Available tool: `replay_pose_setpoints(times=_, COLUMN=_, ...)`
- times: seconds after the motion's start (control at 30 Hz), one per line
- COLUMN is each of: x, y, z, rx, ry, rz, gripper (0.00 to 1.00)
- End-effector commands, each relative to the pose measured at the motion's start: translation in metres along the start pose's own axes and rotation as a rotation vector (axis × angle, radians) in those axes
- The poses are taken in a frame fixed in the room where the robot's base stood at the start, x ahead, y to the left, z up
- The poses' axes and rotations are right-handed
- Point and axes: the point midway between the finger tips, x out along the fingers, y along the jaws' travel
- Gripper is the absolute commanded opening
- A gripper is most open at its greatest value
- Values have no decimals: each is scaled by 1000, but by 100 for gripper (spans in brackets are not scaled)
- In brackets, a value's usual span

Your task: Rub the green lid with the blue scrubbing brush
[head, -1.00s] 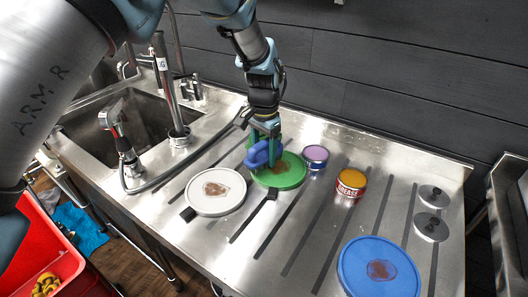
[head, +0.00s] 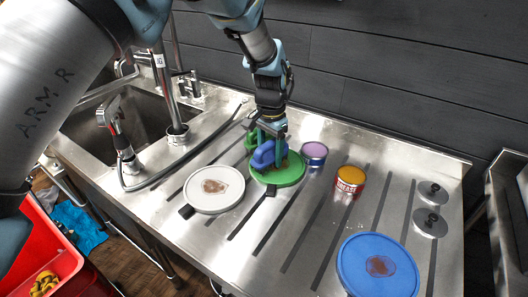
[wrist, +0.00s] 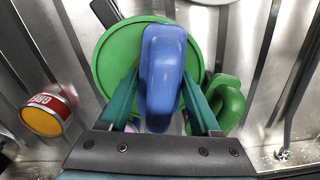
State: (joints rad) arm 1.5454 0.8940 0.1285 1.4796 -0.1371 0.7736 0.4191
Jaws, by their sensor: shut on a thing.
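My gripper (head: 268,140) is shut on the blue scrubbing brush (head: 264,155), with its teal fingers on either side of the brush's body. In the wrist view the brush (wrist: 163,70) lies lengthwise between the fingers (wrist: 163,105). The green lid (head: 288,178) lies flat on the steel counter beneath it. The brush is over the lid's upper left part, seemingly at its surface; contact is hidden. A little of a brown stain shows at the brush's right side. In the wrist view the lid (wrist: 115,55) spreads out behind the brush.
A green looped item (wrist: 228,100) lies beside the lid. A white lid (head: 214,203) with a brown stain is at left, a purple-topped can (head: 314,153) and a yellow-topped can (head: 349,181) at right. A stained blue lid (head: 350,262) is at front right.

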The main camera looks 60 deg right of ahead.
Motion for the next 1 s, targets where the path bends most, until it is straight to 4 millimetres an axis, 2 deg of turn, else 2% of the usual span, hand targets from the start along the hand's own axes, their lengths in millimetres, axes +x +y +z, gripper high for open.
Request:
replay_pose_setpoints(times=0.2, x=-1, y=14, z=-9, rx=0, ry=-1, rz=0, gripper=20)
replay_pose_setpoints(times=0.47, x=0, y=22, z=-14, rx=0, ry=-1, rz=1, gripper=20)
replay_pose_setpoints(times=0.8, x=2, y=45, z=-30, rx=0, ry=0, rz=1, gripper=20)
replay_pose_setpoints(times=1.0, x=0, y=48, z=-31, rx=0, ry=-1, rz=1, gripper=20)
